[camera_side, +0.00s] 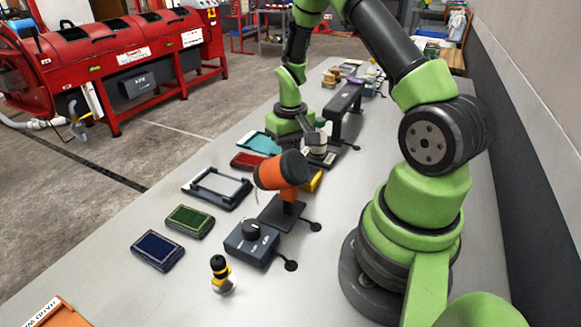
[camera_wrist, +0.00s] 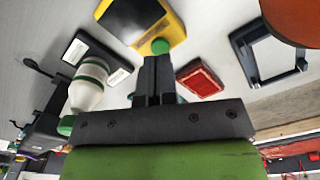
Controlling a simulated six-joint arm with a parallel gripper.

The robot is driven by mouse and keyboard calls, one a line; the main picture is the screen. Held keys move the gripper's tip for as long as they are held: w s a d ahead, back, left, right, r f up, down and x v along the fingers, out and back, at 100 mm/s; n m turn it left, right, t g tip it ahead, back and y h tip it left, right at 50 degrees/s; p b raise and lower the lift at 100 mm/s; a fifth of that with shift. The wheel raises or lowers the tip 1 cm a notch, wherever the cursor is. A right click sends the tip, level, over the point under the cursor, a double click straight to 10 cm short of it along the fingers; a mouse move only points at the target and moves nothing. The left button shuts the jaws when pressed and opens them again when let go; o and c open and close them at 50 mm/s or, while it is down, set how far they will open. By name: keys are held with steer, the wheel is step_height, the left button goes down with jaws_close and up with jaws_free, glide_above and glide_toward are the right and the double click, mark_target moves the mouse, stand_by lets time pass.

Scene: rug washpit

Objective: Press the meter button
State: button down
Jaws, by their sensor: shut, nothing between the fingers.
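The meter (camera_wrist: 177,22) is a yellow-cased device with a dark screen, at the top middle of the wrist view. Its round green button (camera_wrist: 160,46) shows just beyond my fingertips. In the side view only a yellow bit of the meter (camera_side: 314,181) shows behind the orange-and-black device. My gripper (camera_wrist: 157,62) is shut and empty, its tips lined up closely with the button in the picture. I cannot tell whether they touch it. In the side view my gripper is low over the table, behind the orange device, its fingertips hard to make out.
A white bottle (camera_wrist: 88,85) with a green band is close left of my fingers. A red box (camera_wrist: 200,78) and a dark open frame (camera_wrist: 268,58) lie to the right. The orange-and-black device (camera_side: 280,172) stands near the meter. A knob box (camera_side: 251,243) is nearer the camera.

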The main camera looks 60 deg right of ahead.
steer(key=shift+f, duration=1.2)
stand_by(0.4)
steer(key=shift+r, duration=3.5)
steer(key=shift+a+r, duration=0.15)
steer(key=shift+r, duration=0.15)
steer(key=s+a+r+t, duration=0.1)
steer(key=a+r+t, duration=0.1)
steer(key=a+r, duration=0.35)
steer(key=a+r+t, duration=0.1)
steer(key=a+r, duration=0.2)
steer(key=r, duration=0.5)
steer(key=s+a+r+n+t+y, duration=0.1)
steer(key=s+a+r+t, duration=0.1)
steer(key=s+a, duration=0.3)
steer(key=s+a+r+n+t+y, duration=0.1)
steer(key=s+a+r+t, duration=0.1)
steer(key=s+a+r, duration=0.2)
steer(key=shift+s+a+r, duration=0.35)
steer(key=shift+s+a, duration=0.15)
steer(key=shift+s, duration=0.7)
